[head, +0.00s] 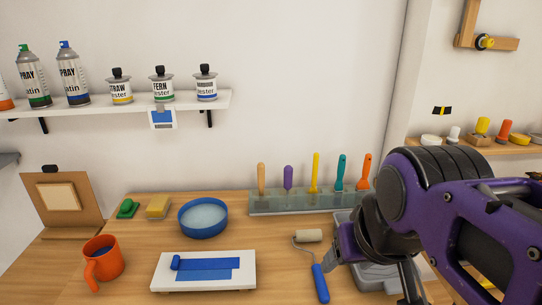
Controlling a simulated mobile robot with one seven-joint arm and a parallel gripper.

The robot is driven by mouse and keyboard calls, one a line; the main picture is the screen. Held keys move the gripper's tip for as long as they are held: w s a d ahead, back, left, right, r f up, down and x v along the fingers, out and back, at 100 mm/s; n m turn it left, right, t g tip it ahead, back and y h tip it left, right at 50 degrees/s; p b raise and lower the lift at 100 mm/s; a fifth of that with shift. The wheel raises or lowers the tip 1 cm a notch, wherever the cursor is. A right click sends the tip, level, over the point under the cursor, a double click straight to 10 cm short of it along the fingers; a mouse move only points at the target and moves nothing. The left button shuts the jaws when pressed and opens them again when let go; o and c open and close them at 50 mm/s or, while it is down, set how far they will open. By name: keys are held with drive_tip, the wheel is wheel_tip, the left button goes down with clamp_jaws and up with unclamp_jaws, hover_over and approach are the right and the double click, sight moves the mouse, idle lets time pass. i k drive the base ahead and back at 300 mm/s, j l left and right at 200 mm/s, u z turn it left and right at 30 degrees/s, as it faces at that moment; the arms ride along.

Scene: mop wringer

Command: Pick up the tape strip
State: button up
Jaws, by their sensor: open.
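A white board (163,275) lies on the bench at front centre, with blue tape (208,275) flat on its top in overlapping bands. My gripper (368,277) is open at the right, pointing down over the bench near a grey tray. It is well to the right of the board and apart from the tape. The purple arm hides part of the tray and the bench's right side.
A paint roller (320,283) with a blue handle lies between the board and my gripper. The grey tray (376,277) sits under the arm. An orange mug (104,262), a blue bowl (204,232) and a tool rack (300,207) stand around the board.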

sight(177, 263)
drive_tip(key=j+u, duration=0.5)
drive_tip(key=j, duration=0.25)
drive_tip(key=k+l+u, duration=0.25)
drive_tip(key=l, duration=0.15)
drive_tip(key=k+l+u, duration=0.1)
drive_tip(key=l+u, duration=0.25)
drive_tip(key=u, duration=0.2)
